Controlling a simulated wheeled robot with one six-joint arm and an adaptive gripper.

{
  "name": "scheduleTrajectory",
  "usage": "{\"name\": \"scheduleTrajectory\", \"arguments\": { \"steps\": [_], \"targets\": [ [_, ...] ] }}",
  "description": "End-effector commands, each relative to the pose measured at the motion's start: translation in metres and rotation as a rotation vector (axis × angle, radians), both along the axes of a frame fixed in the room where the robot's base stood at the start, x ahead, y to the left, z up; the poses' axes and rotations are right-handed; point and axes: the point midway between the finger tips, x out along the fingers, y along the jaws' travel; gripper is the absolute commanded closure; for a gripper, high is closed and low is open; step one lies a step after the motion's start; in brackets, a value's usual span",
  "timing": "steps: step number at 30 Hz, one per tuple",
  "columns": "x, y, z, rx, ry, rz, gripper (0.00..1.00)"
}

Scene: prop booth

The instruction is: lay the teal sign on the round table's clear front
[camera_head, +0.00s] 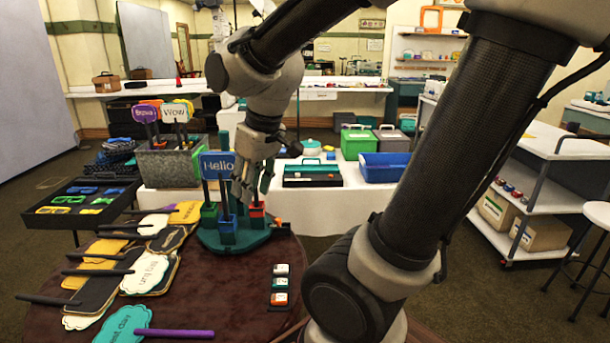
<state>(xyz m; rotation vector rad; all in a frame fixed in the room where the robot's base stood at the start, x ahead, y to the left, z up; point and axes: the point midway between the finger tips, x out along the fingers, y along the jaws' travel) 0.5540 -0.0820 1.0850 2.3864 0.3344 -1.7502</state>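A teal sign (124,326) with a scalloped edge and a purple stick (180,333) lies flat at the front left of the round table (235,290). The picture's lower edge cuts it off, and only part of its lettering shows. My gripper (251,195) points down over the teal stand (240,238), well behind and to the right of the teal sign. Its fingers look spread, with nothing visible between them. A blue "Hello" sign (217,165) stands upright in the stand, just left of my gripper.
Several signs, including a white one (146,272), lie overlapped on the table's left. Small labelled blocks (281,284) stand in a row at the right. The stand has green, blue and red holders. Bare tabletop shows between the signs and the blocks.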

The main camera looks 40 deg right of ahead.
Motion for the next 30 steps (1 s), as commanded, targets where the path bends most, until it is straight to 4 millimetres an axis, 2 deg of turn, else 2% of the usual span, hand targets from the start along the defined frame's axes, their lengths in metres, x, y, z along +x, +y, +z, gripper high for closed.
{"name": "scheduleTrajectory", "arguments": {
  "steps": [1, 3, 6, 9, 13, 30],
  "targets": [
    [-0.020, -0.020, 0.013, 0.006, -0.025, -0.066, 0.65],
    [-0.045, -0.039, 0.023, 0.010, -0.041, -0.140, 0.65],
    [-0.073, -0.056, 0.031, 0.011, -0.057, -0.221, 0.65],
    [-0.089, -0.064, 0.035, 0.011, -0.066, -0.265, 0.65],
    [-0.096, -0.068, 0.035, 0.011, -0.068, -0.285, 0.65],
    [-0.095, -0.067, 0.036, 0.011, -0.068, -0.281, 0.65]
  ]
}}
